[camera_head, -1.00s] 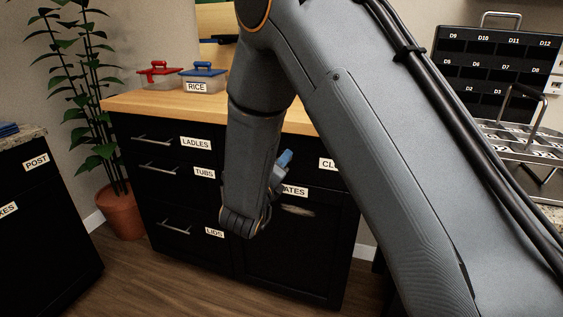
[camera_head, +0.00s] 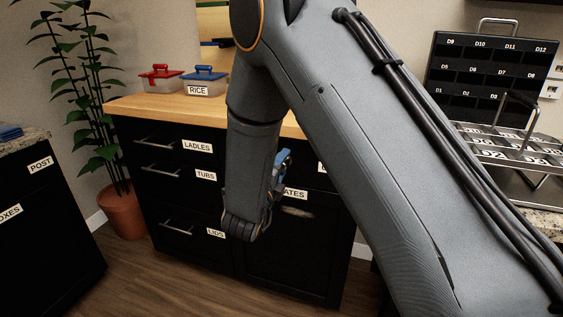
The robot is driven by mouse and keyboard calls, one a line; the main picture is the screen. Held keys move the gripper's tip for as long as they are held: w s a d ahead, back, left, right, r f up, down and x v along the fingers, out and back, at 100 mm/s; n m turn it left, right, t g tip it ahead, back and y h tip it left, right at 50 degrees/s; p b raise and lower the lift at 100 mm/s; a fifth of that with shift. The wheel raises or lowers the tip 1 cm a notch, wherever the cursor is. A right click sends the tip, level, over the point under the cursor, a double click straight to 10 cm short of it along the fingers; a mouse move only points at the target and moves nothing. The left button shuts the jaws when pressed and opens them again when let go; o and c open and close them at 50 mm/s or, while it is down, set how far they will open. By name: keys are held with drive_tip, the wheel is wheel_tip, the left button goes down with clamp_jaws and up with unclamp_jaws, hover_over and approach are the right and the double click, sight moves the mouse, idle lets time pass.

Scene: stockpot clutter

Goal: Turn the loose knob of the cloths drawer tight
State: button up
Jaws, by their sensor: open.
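The cloths drawer (camera_head: 322,168) is at the upper right of the black cabinet. My arm covers nearly all of its front, and only a sliver of its white label shows. Its knob is hidden, so I cannot tell how it sits. My gripper (camera_head: 283,159) shows as a small blue and dark part beside my wrist, in front of the cabinet's right half. It is open, but its fingers are mostly hidden. I cannot tell whether it touches anything.
Drawers labelled LADLES (camera_head: 197,146), TUBS (camera_head: 206,176) and LIDS (camera_head: 215,234) have bar handles. Lidded boxes, one labelled RICE (camera_head: 205,84), stand on the wooden top (camera_head: 135,104). A potted plant (camera_head: 121,213) stands left of the cabinet. A rack (camera_head: 490,70) stands at right.

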drive_tip(key=n+p, duration=0.2)
drive_tip(key=n, duration=0.1)
drive_tip(key=shift+r+n, duration=0.1)
drive_tip(key=shift+n, duration=0.3)
drive_tip(key=n+p, duration=0.2)
drive_tip(key=n, duration=0.2)
drive_tip(key=shift+n+p, duration=0.35)
drive_tip(key=shift+n, duration=0.05)
drive_tip(key=n+p, duration=0.2)
drive_tip(key=n, duration=0.2)
drive_tip(key=n+p, duration=0.2)
drive_tip(key=n, duration=0.3)
drive_tip(key=shift+n+p, duration=0.3)
drive_tip(key=c, duration=1.2)
drive_tip(key=m+b, duration=0.1)
drive_tip(key=m, duration=0.3)
drive_tip(key=shift+m, duration=0.3)
clamp_jaws()
drive_tip(key=shift+m, duration=0.3)
drive_tip(key=m+b, duration=0.1)
drive_tip(key=m, duration=0.3)
